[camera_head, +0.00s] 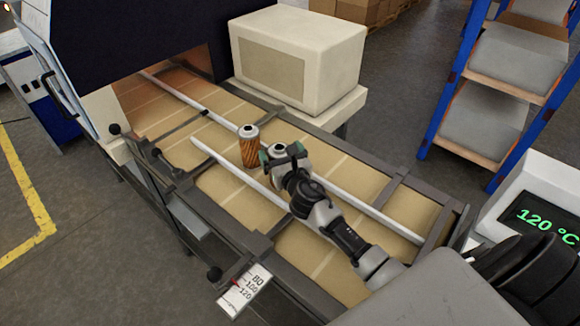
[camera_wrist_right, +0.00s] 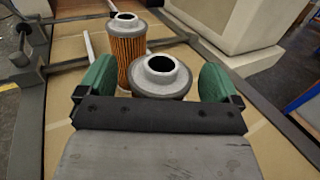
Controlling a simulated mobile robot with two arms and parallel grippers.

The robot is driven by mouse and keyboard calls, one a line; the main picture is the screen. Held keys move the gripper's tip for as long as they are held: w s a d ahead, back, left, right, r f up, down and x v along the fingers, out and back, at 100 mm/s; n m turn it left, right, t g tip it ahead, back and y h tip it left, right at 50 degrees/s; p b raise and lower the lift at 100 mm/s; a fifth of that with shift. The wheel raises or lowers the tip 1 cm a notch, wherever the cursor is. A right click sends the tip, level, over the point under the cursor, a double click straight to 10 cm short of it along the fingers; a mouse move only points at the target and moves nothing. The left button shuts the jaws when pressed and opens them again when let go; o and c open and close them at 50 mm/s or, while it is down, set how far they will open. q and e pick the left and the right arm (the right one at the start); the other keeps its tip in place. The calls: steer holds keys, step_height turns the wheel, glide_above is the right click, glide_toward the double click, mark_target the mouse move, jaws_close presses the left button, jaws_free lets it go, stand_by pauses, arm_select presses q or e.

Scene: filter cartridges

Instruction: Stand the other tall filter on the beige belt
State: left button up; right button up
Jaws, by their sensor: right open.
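A tall filter (camera_head: 249,150) with orange pleats and a grey ring cap stands upright on the beige belt (camera_head: 228,187). It also shows behind and left in the right wrist view (camera_wrist_right: 128,52). A second filter (camera_head: 277,149) with the same grey cap is just right of it, mostly hidden by my right gripper (camera_head: 283,158). In the right wrist view this second filter (camera_wrist_right: 160,80) stands upright between the green fingers of my right gripper (camera_wrist_right: 160,85), which is open around its cap. Its lower body is hidden. My left gripper is not seen.
Pale guide rails (camera_head: 232,163) run along the belt. A dark frame with crossbars (camera_head: 268,240) borders it. A beige box-shaped unit (camera_head: 296,60) stands behind the belt. A 120 °C display (camera_head: 545,222) is at the right. Bare belt lies left of the filters.

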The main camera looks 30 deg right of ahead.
steer(key=s+a, duration=0.1)
steer(key=s, duration=0.9)
steer(key=shift+s+a+p, duration=0.2)
steer(key=shift+s+p, duration=0.1)
steer(key=shift+s, duration=0.05)
stand_by(0.9)
